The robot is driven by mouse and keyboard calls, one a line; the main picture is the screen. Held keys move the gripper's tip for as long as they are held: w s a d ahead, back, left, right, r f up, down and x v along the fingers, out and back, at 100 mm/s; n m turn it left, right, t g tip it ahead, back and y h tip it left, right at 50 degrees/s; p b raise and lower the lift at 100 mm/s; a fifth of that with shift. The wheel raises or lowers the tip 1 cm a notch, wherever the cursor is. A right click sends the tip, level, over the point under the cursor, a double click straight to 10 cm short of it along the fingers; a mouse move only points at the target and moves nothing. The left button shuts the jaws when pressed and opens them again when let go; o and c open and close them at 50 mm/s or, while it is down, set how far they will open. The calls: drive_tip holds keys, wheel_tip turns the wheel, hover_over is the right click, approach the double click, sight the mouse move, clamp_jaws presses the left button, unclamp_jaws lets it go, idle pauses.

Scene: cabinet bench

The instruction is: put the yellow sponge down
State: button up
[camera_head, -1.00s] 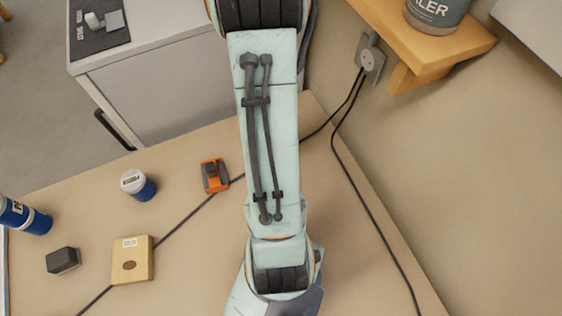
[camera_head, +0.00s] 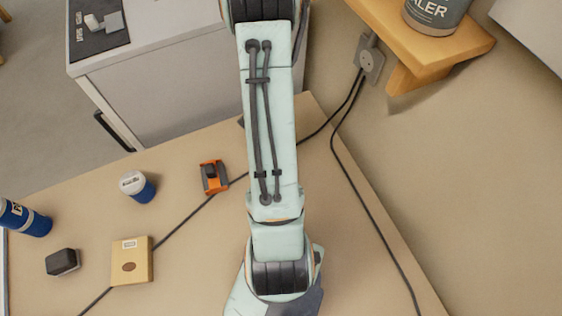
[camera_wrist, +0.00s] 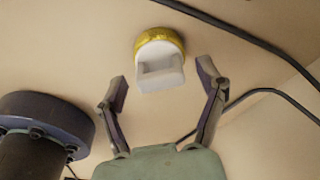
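In the wrist view my gripper (camera_wrist: 162,80) is open, with its two fingers spread wide and nothing between them. A rounded yellow thing with a white blocky part (camera_wrist: 160,72), perhaps the yellow sponge, is on or close to the tan bench just beyond the fingertips. It lies between the lines of the two fingers, and I see neither finger touching it. I cannot tell its exact height. In the head view my gripper is out of the picture and no sponge is plainly seen.
A dark cylinder (camera_wrist: 45,135) stands close left in the wrist view. The bench (camera_head: 200,265) holds a yellow box (camera_head: 132,262), black block (camera_head: 62,262), blue-and-white jar (camera_head: 138,187), orange device (camera_head: 214,177) and blue can (camera_head: 25,218). Black cables (camera_head: 352,180) cross it. A wooden shelf (camera_head: 455,50) juts out upper right.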

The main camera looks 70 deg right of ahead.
drive_tip(key=shift+r, duration=0.1)
wheel_tip(320, 180, up, 12)
drive_tip(key=w, duration=0.1)
drive_tip(key=shift+w, duration=0.25)
drive_tip(key=shift+r, duration=0.1)
drive_tip(key=w+a+r+n+t, duration=0.1)
drive_tip(key=w+a+r+n, duration=0.2)
drive_tip(key=a+n, duration=0.4)
drive_tip(key=w+a+r+n, duration=0.3)
drive_tip(key=w+a+n, duration=0.15)
drive_tip(key=n, duration=0.45)
drive_tip(key=s+a+r+n, duration=0.1)
drive_tip(key=s+a+n, duration=0.1)
drive_tip(key=a+n, duration=0.4)
drive_tip(key=s+a+r+n, duration=0.2)
drive_tip(key=a+n, duration=0.5)
drive_tip(key=n, duration=0.8)
drive_tip(key=shift+s+a+y, duration=0.3)
drive_tip(key=shift+s+y, duration=0.1)
drive_tip(key=shift+s, duration=0.1)
